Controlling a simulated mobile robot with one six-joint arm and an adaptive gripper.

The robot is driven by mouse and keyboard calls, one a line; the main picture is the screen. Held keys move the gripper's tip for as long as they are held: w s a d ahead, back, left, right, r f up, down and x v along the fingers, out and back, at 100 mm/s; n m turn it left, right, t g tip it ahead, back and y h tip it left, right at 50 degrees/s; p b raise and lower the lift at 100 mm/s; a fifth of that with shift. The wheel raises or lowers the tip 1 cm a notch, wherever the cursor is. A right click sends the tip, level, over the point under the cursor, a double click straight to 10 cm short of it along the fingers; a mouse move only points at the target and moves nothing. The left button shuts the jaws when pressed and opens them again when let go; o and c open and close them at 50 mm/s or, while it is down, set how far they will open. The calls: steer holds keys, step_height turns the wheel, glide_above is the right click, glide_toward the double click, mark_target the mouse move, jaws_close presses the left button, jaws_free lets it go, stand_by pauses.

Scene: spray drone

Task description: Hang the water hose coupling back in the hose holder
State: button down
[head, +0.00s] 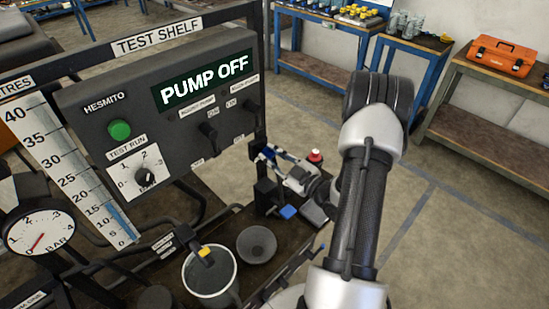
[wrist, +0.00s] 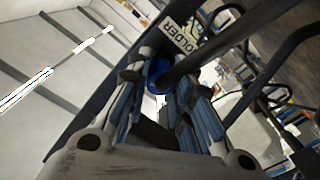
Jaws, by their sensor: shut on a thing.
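The water hose coupling (wrist: 157,76) shows as a blue round part between my fingers in the wrist view. In the head view it is a small blue piece (head: 267,153) at the shelf's right post. My gripper (wrist: 160,82) is shut on it; in the head view my gripper (head: 276,156) reaches left toward the post. The hose holder is marked by a white label ending in "OLDER" (wrist: 187,36), just beyond the fingertips. The holder itself is largely hidden, and I cannot tell whether the coupling touches it. A dark tube (wrist: 215,48) runs past the coupling to the upper right.
The test shelf panel (head: 165,95) reads PUMP OFF. Open floor lies to the right.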

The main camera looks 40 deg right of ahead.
steer(key=c, duration=1.3)
jaws_free()
steer(key=shift+w, duration=0.1)
steer(key=shift+c, duration=0.2)
steer(key=s, duration=1.2)
steer(key=shift+d, duration=0.45)
